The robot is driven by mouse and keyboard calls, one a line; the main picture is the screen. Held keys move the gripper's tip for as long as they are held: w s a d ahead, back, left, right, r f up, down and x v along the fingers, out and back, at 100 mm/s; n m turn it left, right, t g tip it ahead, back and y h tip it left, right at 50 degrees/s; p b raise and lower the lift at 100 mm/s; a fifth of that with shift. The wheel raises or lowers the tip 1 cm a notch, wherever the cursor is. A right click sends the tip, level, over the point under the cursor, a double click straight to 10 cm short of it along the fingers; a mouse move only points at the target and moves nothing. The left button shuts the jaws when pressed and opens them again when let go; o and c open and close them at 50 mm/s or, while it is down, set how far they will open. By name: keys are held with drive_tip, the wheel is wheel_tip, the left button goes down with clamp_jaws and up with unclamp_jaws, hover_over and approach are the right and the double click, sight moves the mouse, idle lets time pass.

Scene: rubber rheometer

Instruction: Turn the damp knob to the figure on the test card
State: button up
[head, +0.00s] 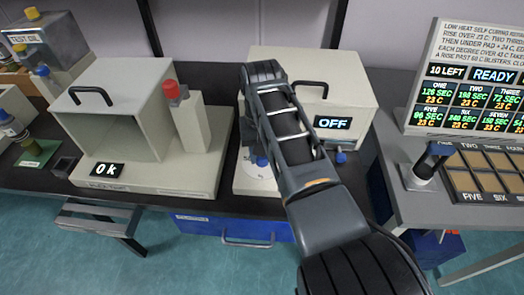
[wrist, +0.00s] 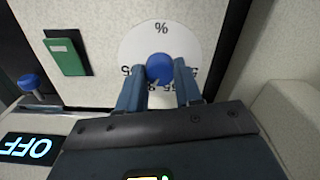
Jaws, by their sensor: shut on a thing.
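The damp knob is a round blue knob (wrist: 160,68) on a white dial (wrist: 140,48) marked with a % sign, seen in the wrist view. My gripper (wrist: 160,85) is shut on it, with one blue finger at each side. The fingers and gripper body hide part of the dial's figures, and I cannot tell which figure the knob points to. In the head view the knob (head: 262,161) shows only in part beside my arm, on the front of the cream machine marked OFF (head: 345,95). I cannot pick out the test card with a readable figure.
A green card-like panel (wrist: 62,52) and a second blue knob (wrist: 29,83) are near the dial. Left stands a cream box machine (head: 120,105) reading "0k" with a red-topped post (head: 172,90). Right are a READY board (head: 490,75) and a compartment tray (head: 462,180).

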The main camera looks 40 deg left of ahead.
drive_tip(key=o, duration=1)
drive_tip(key=shift+o, duration=0.2)
drive_tip(key=shift+r, duration=3.9)
